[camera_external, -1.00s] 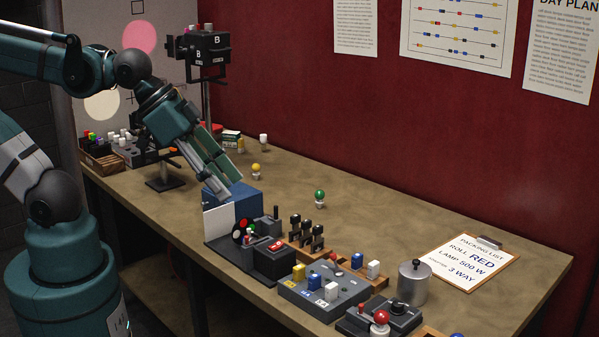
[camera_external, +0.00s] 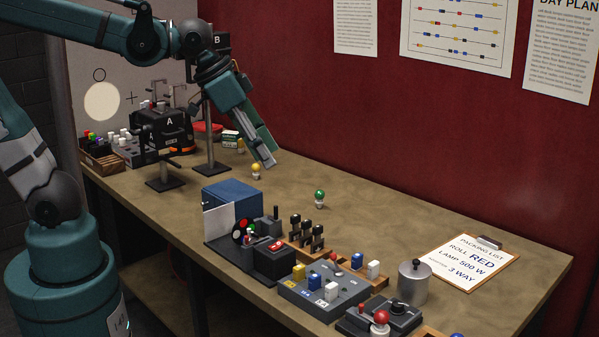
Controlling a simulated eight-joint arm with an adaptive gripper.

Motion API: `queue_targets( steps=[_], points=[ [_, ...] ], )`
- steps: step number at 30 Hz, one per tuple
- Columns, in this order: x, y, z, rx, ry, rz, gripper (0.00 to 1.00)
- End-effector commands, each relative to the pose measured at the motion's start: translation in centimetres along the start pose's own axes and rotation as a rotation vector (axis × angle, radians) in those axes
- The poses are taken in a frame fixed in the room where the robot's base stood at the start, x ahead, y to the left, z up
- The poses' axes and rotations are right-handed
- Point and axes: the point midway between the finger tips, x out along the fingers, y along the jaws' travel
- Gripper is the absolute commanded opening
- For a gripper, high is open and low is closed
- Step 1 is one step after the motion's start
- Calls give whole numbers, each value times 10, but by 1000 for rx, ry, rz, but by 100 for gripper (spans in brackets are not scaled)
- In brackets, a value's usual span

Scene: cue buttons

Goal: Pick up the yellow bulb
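The yellow bulb (camera_external: 256,168) stands upright on the wooden table, towards the back edge, with its pale base below. My gripper (camera_external: 267,161) points down and to the right, with its fingertips just above and right of the bulb in the picture. I cannot tell whether they touch the bulb or how far apart they are in depth. The fingers overlap in this view, so their opening is unclear. A green bulb (camera_external: 320,196) stands further right on the table.
A blue box (camera_external: 232,197) and a black button panel (camera_external: 272,262) stand in front of the bulb. A lamp stand (camera_external: 211,130) rises at the left. Bare table lies right of the green bulb, up to the clipboard (camera_external: 467,262).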

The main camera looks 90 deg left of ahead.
Motion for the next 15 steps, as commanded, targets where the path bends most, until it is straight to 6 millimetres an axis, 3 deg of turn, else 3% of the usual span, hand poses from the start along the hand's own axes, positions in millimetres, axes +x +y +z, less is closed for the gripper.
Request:
queue_targets(
  steps=[15],
  points=[
    [34,-99,-60,-133,-93,-71,38]
  ],
)
